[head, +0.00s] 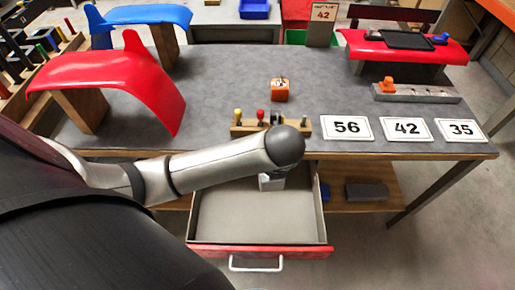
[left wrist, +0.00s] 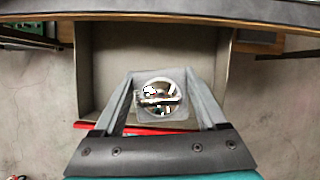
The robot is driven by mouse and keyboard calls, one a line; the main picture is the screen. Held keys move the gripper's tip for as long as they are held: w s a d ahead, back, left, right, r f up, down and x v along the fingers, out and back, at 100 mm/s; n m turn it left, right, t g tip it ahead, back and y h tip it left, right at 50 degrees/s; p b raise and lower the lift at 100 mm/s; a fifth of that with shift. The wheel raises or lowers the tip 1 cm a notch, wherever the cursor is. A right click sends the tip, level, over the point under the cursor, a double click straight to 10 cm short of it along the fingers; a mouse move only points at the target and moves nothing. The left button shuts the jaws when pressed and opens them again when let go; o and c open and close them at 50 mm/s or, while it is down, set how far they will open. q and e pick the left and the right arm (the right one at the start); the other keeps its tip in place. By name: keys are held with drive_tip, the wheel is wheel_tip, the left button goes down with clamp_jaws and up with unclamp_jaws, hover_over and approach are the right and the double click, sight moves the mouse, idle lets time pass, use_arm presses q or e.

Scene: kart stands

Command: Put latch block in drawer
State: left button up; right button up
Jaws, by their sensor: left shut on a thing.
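The latch block is a light grey block (head: 271,183) with a shiny round metal top, which shows in the left wrist view (left wrist: 163,97). My left gripper (left wrist: 162,88) is shut on it, one finger on each side. In the head view my forearm hides most of this gripper, and the block shows just below the arm's end. The drawer (head: 262,249) is pulled out under the table, with a red front and a pale handle. The block is over the back part of the drawer's bare floor. I cannot tell whether it touches the floor. My right gripper is not in view.
The grey table (head: 350,95) has its front edge just behind the open drawer. A wooden holder with coloured knobs (head: 243,128) and number cards (head: 407,129) stand near that edge. A red fender (head: 105,78) is at left. A dark block (head: 367,192) lies on the lower shelf.

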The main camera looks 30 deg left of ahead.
use_arm(q)
drive_tip(key=a, duration=0.1)
drive_tip(key=a+m, duration=0.1)
drive_tip(key=a, duration=0.1)
drive_tip(key=shift+s, duration=0.3)
drive_tip(key=shift+a+f+m+h, duration=0.1)
drive_tip(key=shift+a+m+h, duration=0.1)
drive_tip(key=shift+m+h, duration=0.1)
drive_tip(key=b, duration=0.6)
approach(257, 198)
drive_tip(key=shift+w+a+f, duration=0.1)
drive_tip(key=shift+w+a, duration=0.3)
drive_tip(key=shift+w, duration=0.3)
wheel_tip(257, 198, down, 4)
drive_tip(key=shift+f+b, duration=0.1)
drive_tip(key=shift+b, duration=0.85)
drive_tip(key=o, duration=1.5)
